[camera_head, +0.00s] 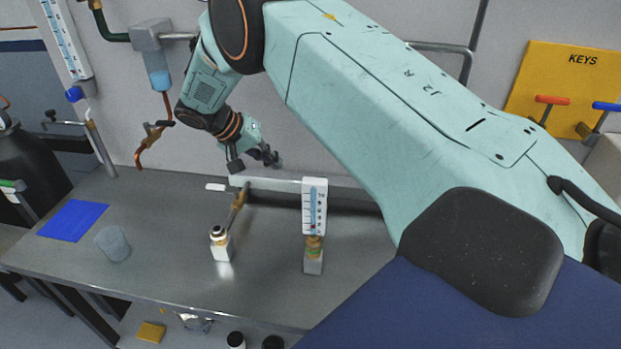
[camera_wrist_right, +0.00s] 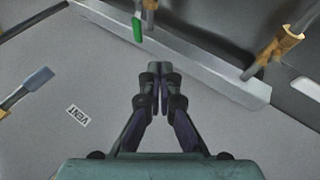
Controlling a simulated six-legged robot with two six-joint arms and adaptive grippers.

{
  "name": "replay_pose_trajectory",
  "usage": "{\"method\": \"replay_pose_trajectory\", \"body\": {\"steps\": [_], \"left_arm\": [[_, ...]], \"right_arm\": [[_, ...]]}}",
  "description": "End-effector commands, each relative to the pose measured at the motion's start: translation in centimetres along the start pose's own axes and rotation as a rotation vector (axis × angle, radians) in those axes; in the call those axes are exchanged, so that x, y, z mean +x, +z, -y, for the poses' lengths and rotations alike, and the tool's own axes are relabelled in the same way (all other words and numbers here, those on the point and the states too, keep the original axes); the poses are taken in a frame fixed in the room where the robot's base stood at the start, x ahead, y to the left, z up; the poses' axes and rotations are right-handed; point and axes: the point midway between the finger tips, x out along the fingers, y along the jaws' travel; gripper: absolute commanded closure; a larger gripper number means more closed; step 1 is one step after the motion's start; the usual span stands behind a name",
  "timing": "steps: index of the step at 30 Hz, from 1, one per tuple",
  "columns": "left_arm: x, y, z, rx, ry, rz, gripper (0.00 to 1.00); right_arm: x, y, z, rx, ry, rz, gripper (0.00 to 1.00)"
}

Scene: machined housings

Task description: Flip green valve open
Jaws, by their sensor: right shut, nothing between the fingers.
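A small green handle (camera_wrist_right: 138,30) shows at the top of the right wrist view, beside a grey stem above a pale bar (camera_wrist_right: 215,75). My right gripper (camera_wrist_right: 160,72) is shut and empty, with its fingertips below the handle in that view and apart from it in the picture. In the head view my right gripper (camera_head: 273,159) is above the back of the bench, close to the pale bar (camera_head: 265,184). I cannot make out this green handle in the head view. My left gripper is not in view.
A brass fitting (camera_head: 237,205) and a gauge (camera_head: 314,205) stand at the bar on the metal bench (camera_head: 160,260). A cup (camera_head: 113,243) and blue sheet (camera_head: 73,220) lie to the left. A VENT label (camera_wrist_right: 78,115) and blue-grey handle (camera_wrist_right: 38,78) are left of my fingers.

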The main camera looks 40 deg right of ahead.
Motion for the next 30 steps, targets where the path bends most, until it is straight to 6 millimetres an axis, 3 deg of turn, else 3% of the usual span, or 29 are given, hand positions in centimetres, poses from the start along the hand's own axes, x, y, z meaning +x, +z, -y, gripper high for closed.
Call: {"method": "replay_pose_trajectory", "body": {"steps": [6,13,28,30], "left_arm": [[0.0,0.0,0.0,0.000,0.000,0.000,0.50],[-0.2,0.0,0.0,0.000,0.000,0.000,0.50],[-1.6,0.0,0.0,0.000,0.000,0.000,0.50],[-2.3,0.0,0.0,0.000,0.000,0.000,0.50]], "right_arm": [[0.0,-0.3,0.6,0.211,-0.031,-0.012,1.00],[1.1,-0.3,0.6,0.254,-0.030,-0.008,1.00],[10.1,-0.4,0.7,0.252,-0.028,-0.008,1.00],[10.4,-0.3,-0.3,0.251,-0.028,-0.009,1.00]]}}
